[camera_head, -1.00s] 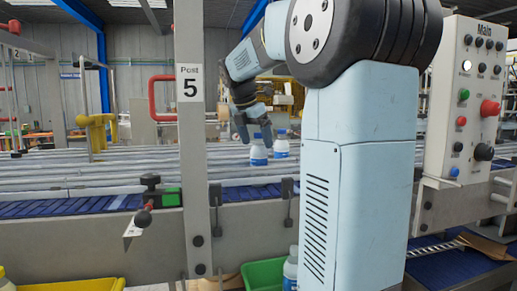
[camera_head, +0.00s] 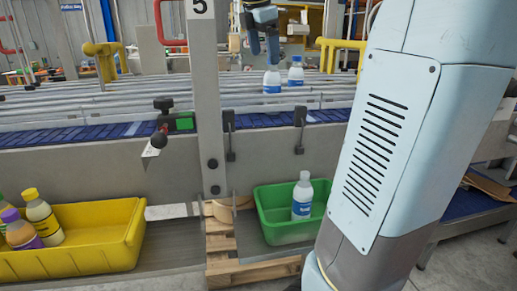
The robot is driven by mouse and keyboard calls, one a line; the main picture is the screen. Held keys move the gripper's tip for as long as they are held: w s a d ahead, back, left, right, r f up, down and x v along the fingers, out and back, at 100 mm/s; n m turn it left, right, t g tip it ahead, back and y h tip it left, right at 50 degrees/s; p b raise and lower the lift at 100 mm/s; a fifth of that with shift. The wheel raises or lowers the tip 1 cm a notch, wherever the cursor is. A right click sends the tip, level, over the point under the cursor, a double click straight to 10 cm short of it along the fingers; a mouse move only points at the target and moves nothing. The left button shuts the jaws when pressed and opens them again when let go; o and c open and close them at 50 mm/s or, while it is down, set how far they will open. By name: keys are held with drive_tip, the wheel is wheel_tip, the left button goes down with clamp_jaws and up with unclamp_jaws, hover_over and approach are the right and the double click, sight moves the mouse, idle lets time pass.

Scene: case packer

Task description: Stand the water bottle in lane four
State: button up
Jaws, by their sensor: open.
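A water bottle (camera_head: 272,83), white with a blue label, stands upright among the lane rails on the conveyor. A second similar bottle (camera_head: 296,74) stands just right of and behind it. A third water bottle (camera_head: 302,200) stands in the green bin (camera_head: 265,222) at lower centre right. My gripper (camera_head: 271,60) points down, open, at the top of the first bottle. I cannot tell whether its fingers touch the cap. Which numbered lane the bottles stand in is not readable here.
A grey post marked 5 (camera_head: 207,110) stands in front of the conveyor. A yellow bin (camera_head: 95,258) with several coloured bottles is at lower left. Long metal lane rails (camera_head: 60,110) run across the conveyor. A wooden pallet (camera_head: 250,272) lies beneath.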

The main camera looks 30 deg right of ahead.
drive_tip(key=s+a+f+m+t+y, duration=0.1)
drive_tip(key=s+a+f+m, duration=0.5)
drive_tip(key=s+f+m, duration=0.3)
drive_tip(key=s+a+f+m+t+y, duration=0.2)
drive_tip(key=s+a+f+m, duration=0.4)
drive_tip(key=s+f+m, duration=0.3)
drive_tip(key=shift+s+f, duration=0.8)
drive_tip(key=shift+s, duration=0.3)
drive_tip(key=shift+a, duration=0.1)
drive_tip(key=shift+c, duration=0.2)
